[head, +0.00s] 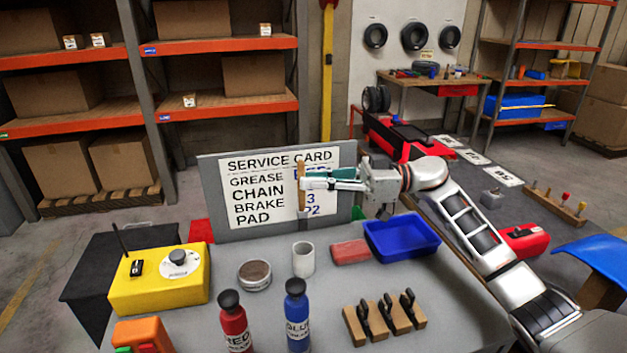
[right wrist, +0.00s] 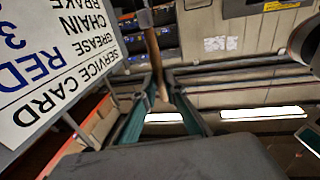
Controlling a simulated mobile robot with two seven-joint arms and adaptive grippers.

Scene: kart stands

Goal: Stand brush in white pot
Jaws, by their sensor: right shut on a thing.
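The white pot (head: 303,258) stands upright on the grey table, just in front of the service card board. My right gripper (head: 308,183) is shut on the brush (head: 301,196), a thin brown wooden stick held roughly upright. The brush is up in the air in front of the card, above the pot in the picture and apart from it. In the right wrist view the brush (right wrist: 153,45) runs between the two green-padded fingers. Its bristles cannot be made out clearly. My left gripper is not in view.
The service card (head: 240,192) stands behind the pot. A round tin (head: 255,276) is left of the pot; a red block (head: 351,251) and blue tray (head: 402,238) are right. Red (head: 234,320) and blue (head: 297,318) bottles stand in front. A yellow box (head: 160,280) is at the left.

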